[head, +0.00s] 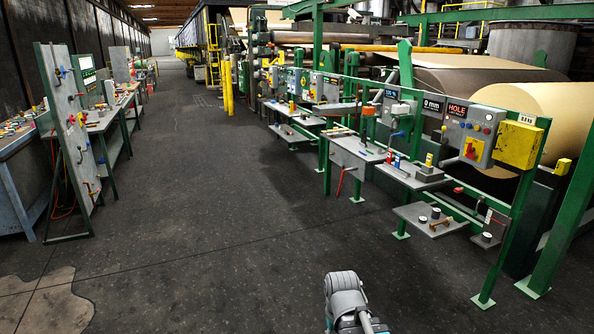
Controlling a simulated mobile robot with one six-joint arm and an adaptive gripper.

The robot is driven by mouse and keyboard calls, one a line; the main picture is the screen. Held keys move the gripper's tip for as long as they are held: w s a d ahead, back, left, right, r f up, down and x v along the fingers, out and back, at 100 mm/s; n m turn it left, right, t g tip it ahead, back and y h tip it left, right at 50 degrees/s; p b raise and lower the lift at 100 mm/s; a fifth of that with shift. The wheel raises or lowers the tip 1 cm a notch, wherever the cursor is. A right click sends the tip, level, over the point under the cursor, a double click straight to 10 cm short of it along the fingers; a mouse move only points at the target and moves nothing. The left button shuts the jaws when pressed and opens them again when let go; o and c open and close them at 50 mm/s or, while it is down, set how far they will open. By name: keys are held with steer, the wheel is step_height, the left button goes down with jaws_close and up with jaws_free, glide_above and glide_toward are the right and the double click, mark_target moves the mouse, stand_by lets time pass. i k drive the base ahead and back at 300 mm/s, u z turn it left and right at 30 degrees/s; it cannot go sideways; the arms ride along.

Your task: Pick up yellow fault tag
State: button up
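I cannot make out for certain which item is the yellow fault tag. A small yellow piece (429,159) stands by a grey block on the right-hand shelf (408,178), but it is too small to identify. A larger yellow box (517,144) is mounted on the green frame at the right. My gripper is not in view; only a grey part of my arm shows at the bottom centre, over the floor and apart from the benches.
A green frame (487,287) with control boxes and low shelves runs along the right, before large paper rolls (540,110). Workbenches (105,122) and an upright grey panel (62,130) line the left. The dark floor (220,200) between is clear.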

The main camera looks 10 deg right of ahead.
mark_target(429, 157)
steer(key=z, duration=0.2)
steer(key=i, duration=1.65)
steer(key=z, duration=0.5)
steer(key=i, duration=1.9)
steer(key=z, duration=0.25)
